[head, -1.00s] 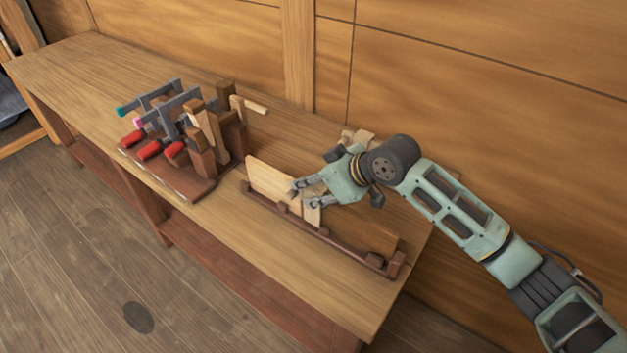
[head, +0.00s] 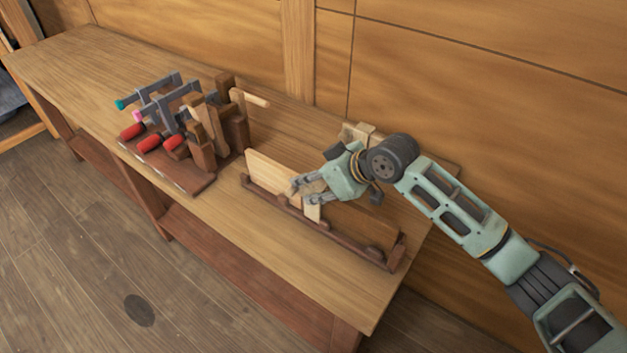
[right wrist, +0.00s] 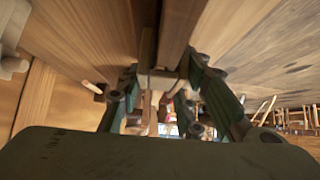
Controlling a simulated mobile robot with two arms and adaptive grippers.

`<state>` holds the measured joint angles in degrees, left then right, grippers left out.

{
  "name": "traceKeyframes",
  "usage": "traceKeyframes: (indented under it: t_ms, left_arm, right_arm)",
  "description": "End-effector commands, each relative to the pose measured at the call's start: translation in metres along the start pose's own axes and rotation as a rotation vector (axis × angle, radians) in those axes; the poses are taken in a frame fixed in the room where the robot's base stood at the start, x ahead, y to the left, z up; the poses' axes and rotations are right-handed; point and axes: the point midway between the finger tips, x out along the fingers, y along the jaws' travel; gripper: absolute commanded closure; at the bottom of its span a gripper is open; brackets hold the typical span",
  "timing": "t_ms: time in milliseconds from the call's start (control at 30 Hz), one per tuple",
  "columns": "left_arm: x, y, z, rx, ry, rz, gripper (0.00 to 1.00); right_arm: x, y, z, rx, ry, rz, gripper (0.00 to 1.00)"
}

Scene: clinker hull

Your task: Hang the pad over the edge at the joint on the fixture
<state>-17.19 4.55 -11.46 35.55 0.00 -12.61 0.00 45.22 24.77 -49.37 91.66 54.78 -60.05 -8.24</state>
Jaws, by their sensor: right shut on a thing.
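The fixture (head: 330,238) is a long dark wooden base on the bench holding a pale plank (head: 268,174) on the left and a darker plank (head: 368,226) on the right, on edge. They meet near its middle, at a joint largely hidden by my gripper and the pad. My right gripper (head: 304,190) is shut on the pad (head: 313,211), a small pale wooden piece, at the joint. The pad's lower part shows against the front of the boards. In the right wrist view the pad (right wrist: 158,83) sits between the fingertips. Whether it rests on the edge is unclear. My left gripper is out of view.
A rack (head: 190,181) with several grey, red-handled clamps (head: 165,98) and wooden posts stands left of the fixture. More pale wooden pieces (head: 358,133) lie behind my right gripper. The wall closes off the back. The bench (head: 85,65) is clear at its far left.

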Motion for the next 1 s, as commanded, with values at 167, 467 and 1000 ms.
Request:
traceKeyframes:
  t_ms: [167,467,1000]
  left_arm:
    - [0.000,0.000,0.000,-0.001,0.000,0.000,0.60]
    - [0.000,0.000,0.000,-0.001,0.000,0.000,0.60]
    - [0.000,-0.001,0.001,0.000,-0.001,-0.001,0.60]
  right_arm:
    - [0.001,0.000,0.002,0.000,-0.001,0.000,0.59]
    - [0.001,0.000,0.002,0.000,-0.001,0.000,0.45]
    - [-0.057,0.001,0.002,-0.003,0.000,0.003,0.45]
